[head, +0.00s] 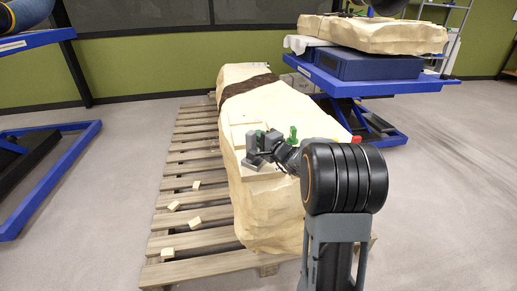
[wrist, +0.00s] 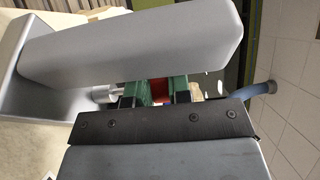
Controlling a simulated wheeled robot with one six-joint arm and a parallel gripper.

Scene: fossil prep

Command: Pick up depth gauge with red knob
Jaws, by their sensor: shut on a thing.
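My gripper (head: 267,143) is at the top of a long pale stone block, beside a grey upright post on a flat base (head: 251,142). In the wrist view a wide grey bar (wrist: 130,45) fills the upper part, close to the camera. Below it, my gripper (wrist: 155,92) shows green and black fingertips closed on a small red piece (wrist: 160,89), which looks like the red knob of the depth gauge. A short silvery rod (wrist: 104,93) shows at its left. Most of the gauge is hidden by the grey bar and my gripper.
The pale block (head: 262,215) rests on a wooden pallet (head: 205,270) with several small chips. Blue lift tables (head: 365,68) are behind; the floor is clear at right.

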